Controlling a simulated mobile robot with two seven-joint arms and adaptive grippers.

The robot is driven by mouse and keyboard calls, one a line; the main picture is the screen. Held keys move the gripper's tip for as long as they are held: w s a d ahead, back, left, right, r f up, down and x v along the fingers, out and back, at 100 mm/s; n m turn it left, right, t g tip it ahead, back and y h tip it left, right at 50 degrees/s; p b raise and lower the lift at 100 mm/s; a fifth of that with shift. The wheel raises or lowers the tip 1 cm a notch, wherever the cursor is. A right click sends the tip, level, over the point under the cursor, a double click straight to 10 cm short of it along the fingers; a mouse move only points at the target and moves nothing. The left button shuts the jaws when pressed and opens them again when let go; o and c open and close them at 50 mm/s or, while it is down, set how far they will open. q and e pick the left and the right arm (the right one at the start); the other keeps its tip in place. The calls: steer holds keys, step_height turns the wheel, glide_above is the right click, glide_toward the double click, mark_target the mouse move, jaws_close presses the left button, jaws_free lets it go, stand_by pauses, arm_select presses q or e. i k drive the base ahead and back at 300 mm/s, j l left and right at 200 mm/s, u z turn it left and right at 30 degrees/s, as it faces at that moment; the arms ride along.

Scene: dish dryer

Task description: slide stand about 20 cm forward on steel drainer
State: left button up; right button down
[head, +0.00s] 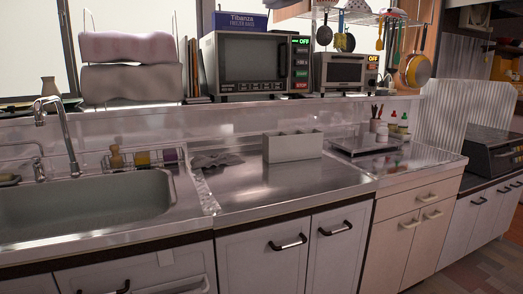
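A whitish box-shaped stand (293,147) with an open top and upright dividers is on the steel drainer (262,186), towards its back right. It looks upright and empty, though its inside is only partly visible. The drainer is shiny and has a wide bare area in front of the stand. Neither of my grippers is in view, and nothing touches the stand from the front.
A grey crumpled cloth (217,160) lies left of the stand. The sink (85,208) is further left, with a faucet (68,135) and wire rack (143,160). A flat tray-like item (363,146) and bottles stand right. A microwave (252,68) sits on the shelf behind.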

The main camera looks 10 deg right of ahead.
mark_target(302, 145)
steer(key=l+u, duration=0.55)
steer(key=u, duration=0.15)
steer(key=l+u, duration=0.35)
steer(key=k+l+u, duration=0.15)
steer(key=l, duration=0.2)
steer(key=l+u, duration=0.1)
steer(key=l, duration=0.25)
steer(key=k+l+u, duration=0.15)
steer(key=k+l, duration=0.15)
steer(key=l, duration=0.25)
steer(key=k+l, duration=0.15)
steer(key=l, duration=0.25)
steer(key=k+l+u, duration=0.1)
steer(key=l, duration=0.3)
steer(key=k, duration=0.05)
